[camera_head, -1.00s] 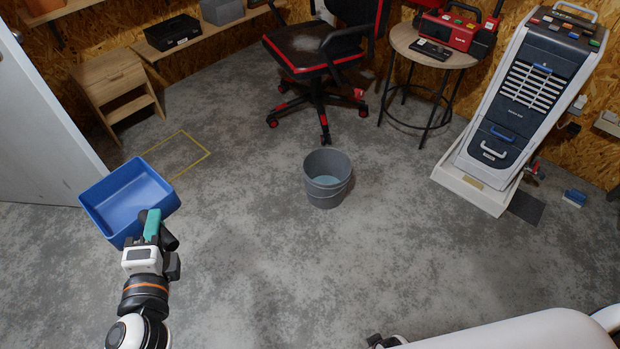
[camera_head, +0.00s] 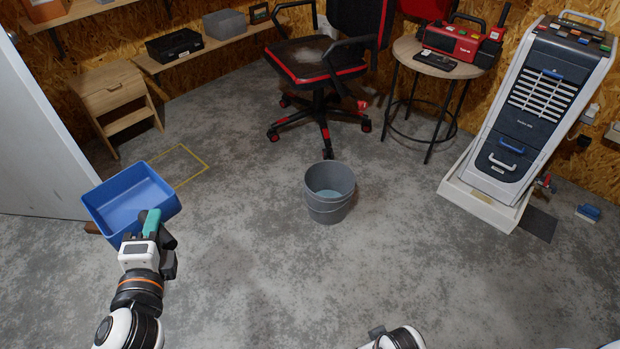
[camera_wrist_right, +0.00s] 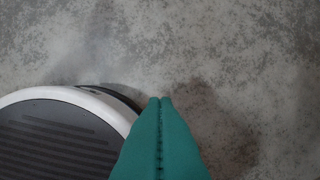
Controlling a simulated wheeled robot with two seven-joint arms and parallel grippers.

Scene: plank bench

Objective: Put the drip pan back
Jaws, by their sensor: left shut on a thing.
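A blue open-topped tub (camera_head: 129,208) is at the left in the head view, empty inside, held above the floor. My left gripper (camera_head: 152,222) is shut on its near right wall. A tall dark and white machine (camera_head: 529,112) leans at the right, with a louvred front, a blue handle and a white handle. I cannot tell for sure which thing is the drip pan; the tub is the one in hand. My right gripper (camera_wrist_right: 160,104) has its teal fingers together with nothing between them, over bare floor in the right wrist view.
A grey bucket (camera_head: 329,192) stands on the open floor in the middle. A yellow outline (camera_head: 205,164) marks the floor behind the tub. A wheeled chair (camera_head: 318,75), a round table (camera_head: 436,60) and a wooden step cabinet (camera_head: 115,100) stand at the back. A white panel (camera_head: 38,140) borders the left.

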